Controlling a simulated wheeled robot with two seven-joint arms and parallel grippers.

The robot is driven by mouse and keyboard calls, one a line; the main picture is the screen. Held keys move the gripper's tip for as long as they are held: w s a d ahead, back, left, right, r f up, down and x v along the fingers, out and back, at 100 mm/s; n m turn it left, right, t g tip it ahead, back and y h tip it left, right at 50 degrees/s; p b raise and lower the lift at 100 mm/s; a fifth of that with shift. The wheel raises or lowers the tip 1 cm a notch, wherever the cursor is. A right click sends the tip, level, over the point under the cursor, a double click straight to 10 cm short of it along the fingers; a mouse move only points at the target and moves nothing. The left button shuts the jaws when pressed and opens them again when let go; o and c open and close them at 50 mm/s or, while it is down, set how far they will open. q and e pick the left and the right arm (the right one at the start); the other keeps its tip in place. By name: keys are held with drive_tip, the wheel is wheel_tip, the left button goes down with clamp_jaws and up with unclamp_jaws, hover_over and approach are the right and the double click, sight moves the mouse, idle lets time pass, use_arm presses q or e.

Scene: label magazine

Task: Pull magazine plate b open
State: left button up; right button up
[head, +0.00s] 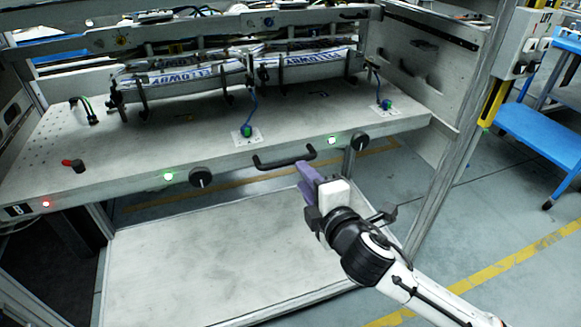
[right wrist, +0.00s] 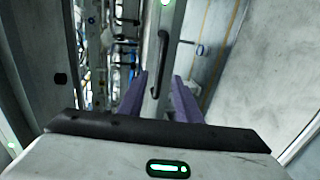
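Magazine plate b (head: 130,165) is a wide light-grey plate with a dark "B" tag at the left end of its front edge. Its black bar handle (head: 284,160) sits on the front edge, and the handle also shows in the right wrist view (right wrist: 162,52). My right gripper (head: 306,174) has purple fingers just in front of the handle's right part. In the right wrist view the fingers (right wrist: 160,76) are apart, with the handle lined up between and beyond them. I cannot tell whether they touch it. My left gripper is not in view.
Two round black knobs (head: 201,177) (head: 360,142) and green lights sit along the plate's front edge. A lower shelf (head: 220,250) lies below. A frame post (head: 450,120) stands right; open floor lies beyond.

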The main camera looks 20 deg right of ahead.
sight(291, 163)
drive_tip(key=b+x, duration=0.1)
drive_tip(key=x, duration=0.8)
drive_tip(key=shift+w+a, duration=0.1)
drive_tip(key=shift+w, duration=0.1)
clamp_jaws()
